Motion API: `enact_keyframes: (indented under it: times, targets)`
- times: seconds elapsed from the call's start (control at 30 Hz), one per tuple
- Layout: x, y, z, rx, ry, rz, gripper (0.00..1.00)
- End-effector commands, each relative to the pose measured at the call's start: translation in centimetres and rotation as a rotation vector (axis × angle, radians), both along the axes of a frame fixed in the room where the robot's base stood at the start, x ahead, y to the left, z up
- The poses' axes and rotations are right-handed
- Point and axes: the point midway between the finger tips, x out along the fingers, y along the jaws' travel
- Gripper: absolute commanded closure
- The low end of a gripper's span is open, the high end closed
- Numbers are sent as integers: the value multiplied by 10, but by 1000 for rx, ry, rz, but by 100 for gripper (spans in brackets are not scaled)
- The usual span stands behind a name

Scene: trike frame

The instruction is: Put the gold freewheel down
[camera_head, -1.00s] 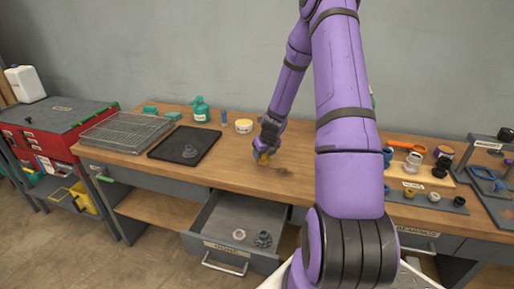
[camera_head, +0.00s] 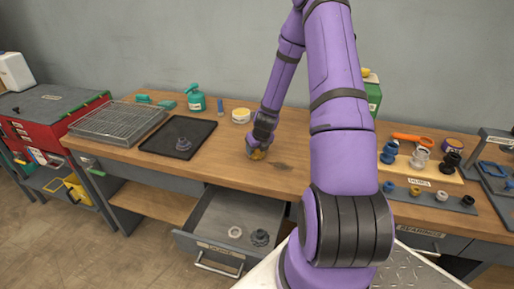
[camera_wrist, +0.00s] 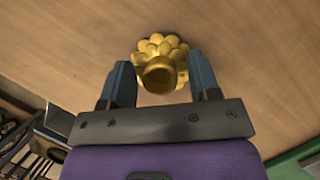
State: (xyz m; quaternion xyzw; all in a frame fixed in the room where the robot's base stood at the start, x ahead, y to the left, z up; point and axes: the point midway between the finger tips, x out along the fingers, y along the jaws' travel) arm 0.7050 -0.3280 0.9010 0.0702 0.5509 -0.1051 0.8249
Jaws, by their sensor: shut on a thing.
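The gold freewheel (camera_head: 257,154) is at the tip of my gripper (camera_head: 258,148), low over the wooden bench top (camera_head: 300,155). In the wrist view the gold freewheel (camera_wrist: 160,62) has a knobbly rim and a round hollow collar. It sits between the two blue-grey fingers of my gripper (camera_wrist: 160,85), which are shut on it. The wood grain of the bench fills the background behind it. I cannot tell whether the freewheel touches the wood.
A black tray (camera_head: 205,128) holding a dark part lies left of my gripper, beside a wire rack (camera_head: 120,122). A white tub (camera_head: 241,116) stands behind. Bare wood surrounds the freewheel.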

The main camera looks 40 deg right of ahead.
Motion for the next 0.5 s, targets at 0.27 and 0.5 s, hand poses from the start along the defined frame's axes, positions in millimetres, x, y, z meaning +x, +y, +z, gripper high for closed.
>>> enact_keyframes:
  times: [0.27, 0.5]
  targets:
    - [0, 0, -2, 0, 0, 0, 18]
    - [0, 0, -1, 0, 0, 0, 18]
